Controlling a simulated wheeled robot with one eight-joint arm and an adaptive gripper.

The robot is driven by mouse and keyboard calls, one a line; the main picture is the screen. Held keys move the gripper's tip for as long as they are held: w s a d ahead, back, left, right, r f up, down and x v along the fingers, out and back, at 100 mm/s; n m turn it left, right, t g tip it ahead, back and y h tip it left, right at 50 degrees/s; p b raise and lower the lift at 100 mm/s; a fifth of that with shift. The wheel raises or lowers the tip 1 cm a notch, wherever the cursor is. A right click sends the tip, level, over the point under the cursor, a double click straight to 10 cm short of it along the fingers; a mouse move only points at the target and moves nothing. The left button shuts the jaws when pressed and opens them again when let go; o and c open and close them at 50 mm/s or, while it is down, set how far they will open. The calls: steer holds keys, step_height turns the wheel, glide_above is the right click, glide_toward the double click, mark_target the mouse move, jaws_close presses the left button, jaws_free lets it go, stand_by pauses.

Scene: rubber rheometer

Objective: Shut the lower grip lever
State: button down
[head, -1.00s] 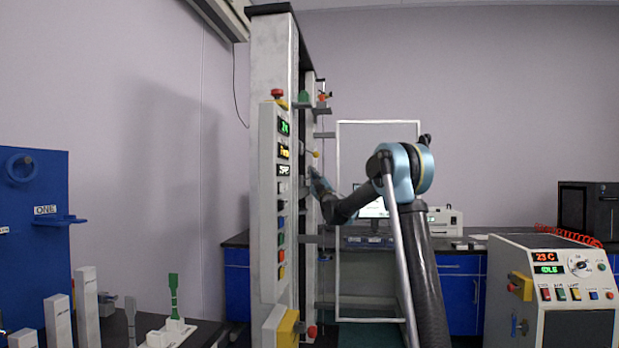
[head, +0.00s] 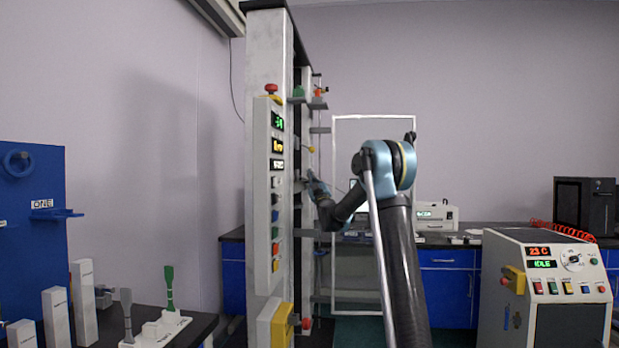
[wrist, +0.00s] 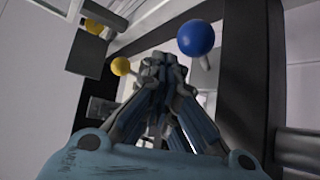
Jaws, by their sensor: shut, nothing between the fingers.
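The tall testing frame (head: 265,200) stands at the centre of the head view. A lever with a yellow knob (head: 310,149) sticks out of its open side, just above my gripper (head: 313,182). In the wrist view my gripper (wrist: 165,68) is shut and empty, with its fingertips pointing in at the frame. A blue ball knob (wrist: 196,38) on a short stem is close to the right of the fingertips. A yellow knob (wrist: 121,66) is to their left, and another yellow knob (wrist: 93,25) is farther up left. I cannot tell which knob belongs to the lower grip lever, or whether the fingers touch one.
The frame's dark upright (wrist: 250,70) runs close on the right in the wrist view. A control cabinet (head: 545,285) stands at the right. A bench with a green specimen (head: 169,287) and a blue board (head: 35,240) is at the left.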

steer(key=shift+a+f, duration=0.1)
steer(key=shift+f, duration=0.7)
steer(key=shift+f, duration=0.15)
steer(key=shift+s, duration=0.1)
steer(key=v, duration=1.2)
